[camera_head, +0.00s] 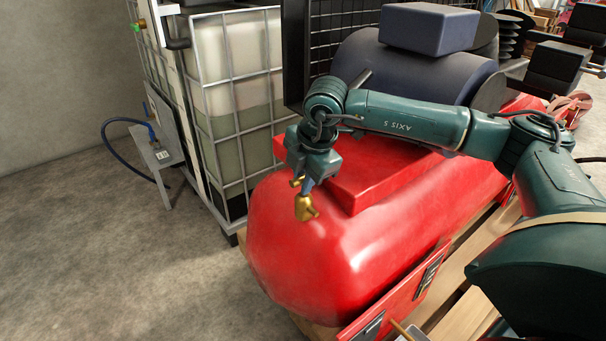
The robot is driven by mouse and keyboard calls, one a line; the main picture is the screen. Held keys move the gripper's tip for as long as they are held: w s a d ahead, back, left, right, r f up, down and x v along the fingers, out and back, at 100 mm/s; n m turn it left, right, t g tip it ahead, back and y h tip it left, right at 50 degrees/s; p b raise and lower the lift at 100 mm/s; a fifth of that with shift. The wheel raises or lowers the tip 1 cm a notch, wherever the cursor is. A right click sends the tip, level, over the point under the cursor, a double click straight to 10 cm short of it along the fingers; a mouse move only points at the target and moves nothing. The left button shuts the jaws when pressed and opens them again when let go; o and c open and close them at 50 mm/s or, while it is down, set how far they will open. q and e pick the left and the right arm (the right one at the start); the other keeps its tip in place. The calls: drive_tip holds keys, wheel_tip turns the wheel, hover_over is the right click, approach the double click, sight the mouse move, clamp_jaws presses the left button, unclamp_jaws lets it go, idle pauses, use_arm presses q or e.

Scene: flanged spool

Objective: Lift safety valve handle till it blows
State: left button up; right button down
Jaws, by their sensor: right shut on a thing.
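A brass safety valve (306,207) stands on the top of a red tank (300,262), near its rounded near end. My right gripper (307,184) is directly above the valve, pointing down, and is shut on the valve handle. The handle is mostly hidden by the gripper, so its exact angle cannot be told. No spray or steam shows at the valve. My left gripper is not in view.
A red block-shaped plate (385,182) lies on the tank beside the valve. A dark blue motor (415,65) sits behind my right arm. A caged white liquid container (235,100) stands at the left. The concrete floor (130,265) is open at the lower left.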

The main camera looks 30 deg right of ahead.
sight(303, 175)
drive_tip(key=shift+r+p, duration=0.45)
drive_tip(key=shift+r, duration=0.55)
idle(1.3)
drive_tip(key=shift+f+b, duration=0.9)
idle(0.4)
drive_tip(key=c, duration=1)
unclamp_jaws()
drive_tip(key=shift+r+p, duration=2.1)
drive_tip(key=shift+r, duration=1.4)
